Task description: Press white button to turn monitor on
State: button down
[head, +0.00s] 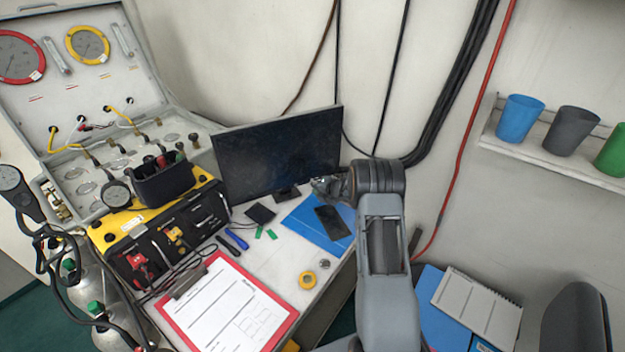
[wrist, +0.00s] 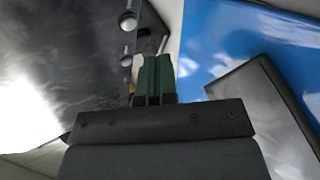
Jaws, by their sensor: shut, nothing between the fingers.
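The monitor (head: 272,152) stands at the back of the table with a dark screen. In the wrist view its dark face (wrist: 65,50) fills the left side, with a bright glare at the far left. Along its edge sit a pale round button (wrist: 128,21) and a smaller one (wrist: 126,61). My gripper (head: 324,187) is near the monitor's lower right corner. In the wrist view its green fingers (wrist: 155,65) are together and empty, just right of the smaller button. I cannot tell whether they touch the monitor. The buttons are not discernible in the head view.
A blue folder (head: 306,222) with a dark phone-like slab (head: 333,222) lies beneath my gripper. A shelf with cups (head: 573,130) is at right.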

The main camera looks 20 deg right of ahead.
jog(key=shift+w+a, duration=0.1)
jog(key=shift+w, duration=0.85)
jog(key=shift+w, duration=0.25)
dwell(1.4)
jog(key=shift+w, duration=0.15)
jog(key=shift+w+a, duration=0.1)
jog(key=shift+w, duration=0.25)
dwell(0.7)
jog(key=shift+s, duration=0.1)
jog(key=shift+s+b, duration=0.4)
jog(key=shift+s, duration=0.25)
